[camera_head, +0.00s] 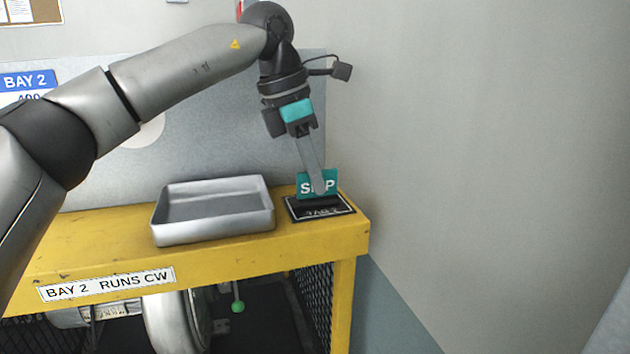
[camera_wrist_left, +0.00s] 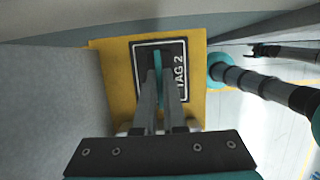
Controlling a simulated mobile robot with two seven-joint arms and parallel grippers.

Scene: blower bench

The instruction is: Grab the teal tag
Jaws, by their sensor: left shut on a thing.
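The teal tag (camera_head: 331,181) stands upright on a dark mat (camera_head: 292,213) at the right end of the yellow bench. White letters show on the tag, partly covered by a finger. My left gripper (camera_head: 319,190) reaches down from above and is shut on the tag. In the left wrist view the tag (camera_wrist_left: 158,66) is a thin teal edge between the fingertips of my left gripper (camera_wrist_left: 159,78). The mat, marked "TAG 2" (camera_wrist_left: 179,50), lies beneath it there. The tag's lower edge is at the mat; I cannot tell whether it touches. My right gripper is not in view.
An empty grey metal tray (camera_head: 214,228) sits left of the mat on the yellow bench (camera_head: 110,247). A metal panel (camera_head: 200,140) stands behind, with a grey wall to the right. A green-knobbed lever (camera_head: 238,306) hangs below the bench top.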

